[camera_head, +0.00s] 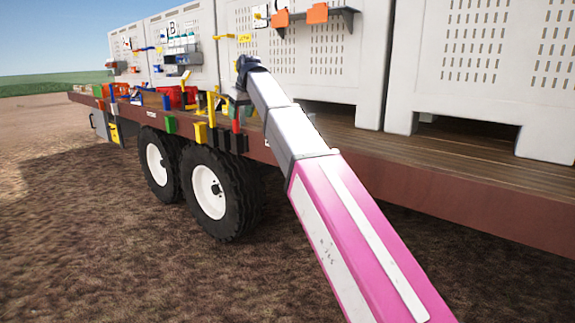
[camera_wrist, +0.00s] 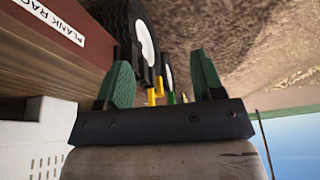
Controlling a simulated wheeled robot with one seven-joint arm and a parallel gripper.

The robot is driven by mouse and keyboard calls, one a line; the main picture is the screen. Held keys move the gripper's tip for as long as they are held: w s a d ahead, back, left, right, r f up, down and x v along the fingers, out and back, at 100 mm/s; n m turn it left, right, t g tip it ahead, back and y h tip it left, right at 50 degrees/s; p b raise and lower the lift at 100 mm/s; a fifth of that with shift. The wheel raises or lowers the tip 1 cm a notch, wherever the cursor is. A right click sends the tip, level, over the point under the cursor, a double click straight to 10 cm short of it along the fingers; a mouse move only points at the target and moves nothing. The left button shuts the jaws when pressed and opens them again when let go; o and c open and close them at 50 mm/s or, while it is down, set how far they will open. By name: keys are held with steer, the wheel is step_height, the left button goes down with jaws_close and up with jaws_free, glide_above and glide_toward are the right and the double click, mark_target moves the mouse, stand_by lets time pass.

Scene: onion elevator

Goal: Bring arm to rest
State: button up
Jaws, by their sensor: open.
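My arm (camera_head: 290,130) reaches from the lower right of the head view up toward the side of a flatbed trailer (camera_head: 430,195). It ends in a dark wrist joint near the trailer's edge and the crates. My gripper's fingers cannot be made out there. In the wrist view my gripper (camera_wrist: 162,72) shows two green fingers standing wide apart on a dark bar. I see nothing held between them. A yellow part (camera_wrist: 155,95) shows in the gap, beyond the fingers.
White slotted crates (camera_head: 465,60) stand on the deck. Orange brackets (camera_head: 317,13) sit on a shelf. Red bins (camera_head: 178,97) and yellow fittings (camera_head: 201,132) line the trailer edge, close to my wrist. Black wheels (camera_head: 212,193) stand below. Bare soil (camera_head: 80,240) lies open at left.

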steer(key=s+d+f+m+h, duration=0.1)
steer(key=s+d+f, duration=0.1)
steer(key=d+f, duration=0.65)
steer(key=s+d+f+m+g, duration=0.15)
steer(key=d+f, duration=0.25)
steer(key=f, duration=1)
steer(key=s+d+f+m+h, duration=0.1)
steer(key=d+f+m, duration=0.1)
steer(key=d+f, duration=0.7)
steer(key=s+d+f+m, duration=0.1)
steer(key=s+d+f, duration=0.3)
steer(key=s+f, duration=0.2)
steer(key=s+d+f+m+g, duration=0.1)
steer(key=s+d+f, duration=0.4)
steer(key=f, duration=0.5)
steer(key=s+d+f+m, duration=0.2)
steer(key=s+d+f, duration=0.3)
steer(key=s+f, duration=0.3)
steer(key=shift+s+d+f+h, duration=0.25)
steer(key=shift+s+h, duration=0.15)
steer(key=shift+s, duration=0.15)
